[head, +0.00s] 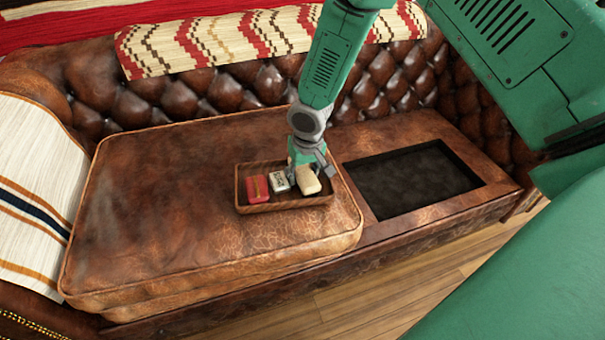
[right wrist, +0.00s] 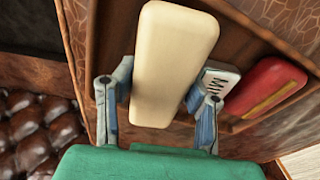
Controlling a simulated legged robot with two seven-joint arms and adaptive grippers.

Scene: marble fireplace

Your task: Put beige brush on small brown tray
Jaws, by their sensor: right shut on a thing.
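The beige brush (head: 308,180) is a pale block in the right part of the small brown tray (head: 285,208), which lies on the leather seat cushion. My right gripper (head: 312,165) reaches down over the tray and is shut on the brush. In the right wrist view the brush (right wrist: 172,62) sits between the two fingers of the gripper (right wrist: 160,108), above the tray floor (right wrist: 118,30). I cannot tell whether the brush touches the tray floor. My left gripper is not in view.
A white block with dark lettering (head: 279,181) and a red block (head: 256,188) lie in the tray, left of the brush. To the right is a dark recessed opening (head: 410,180) in the sofa base. The cushion left of the tray (head: 160,200) is clear.

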